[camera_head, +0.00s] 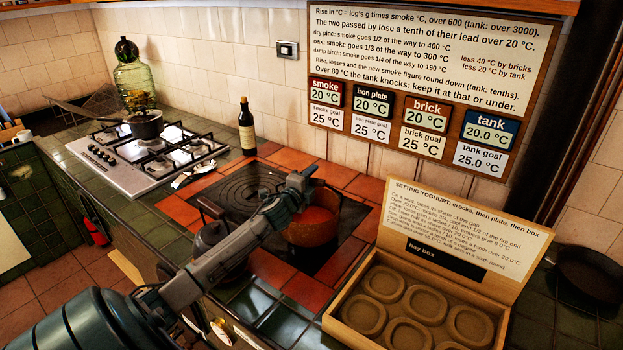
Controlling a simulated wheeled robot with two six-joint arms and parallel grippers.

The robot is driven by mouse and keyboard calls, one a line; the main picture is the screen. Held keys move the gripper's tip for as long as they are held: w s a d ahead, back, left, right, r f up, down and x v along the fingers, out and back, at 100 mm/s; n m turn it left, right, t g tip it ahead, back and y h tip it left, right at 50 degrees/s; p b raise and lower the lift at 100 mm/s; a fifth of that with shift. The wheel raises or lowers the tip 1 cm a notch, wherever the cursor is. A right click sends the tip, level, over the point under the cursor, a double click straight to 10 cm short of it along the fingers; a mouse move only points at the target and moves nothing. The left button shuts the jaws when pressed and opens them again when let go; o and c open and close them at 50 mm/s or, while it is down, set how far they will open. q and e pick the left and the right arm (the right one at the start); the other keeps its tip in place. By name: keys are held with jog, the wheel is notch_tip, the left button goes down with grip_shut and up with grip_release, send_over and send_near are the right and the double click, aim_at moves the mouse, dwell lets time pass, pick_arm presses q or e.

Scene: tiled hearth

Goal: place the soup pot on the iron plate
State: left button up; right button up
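The soup pot (306,234) is a round copper-coloured pot with red-orange soup in it. It appears upright at the right part of the hearth, over a dark panel; I cannot tell whether it touches the surface. The iron plate (236,186), dark with ring marks, shows to the left of the pot, set among orange tiles. My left arm crosses in front of the hearth. My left gripper (298,186) is at the pot's upper left rim; its fingers are too small and overlapped to show whether they grip it. My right gripper is out of view.
A gas hob (150,155) with a small dark pan (146,124) stands at the left. A wine bottle (247,128) stands behind the plate. An open hay box (420,305) with round hollows lies at the right front. A dark skillet (588,272) is at far right.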

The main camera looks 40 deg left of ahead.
pick_arm(q)
jog(key=shift+r, duration=0.1)
jog(key=shift+s, duration=0.3)
jog(key=b+v, duration=0.4)
jog(key=v, duration=0.7)
jog(key=shift+s+d, duration=0.15)
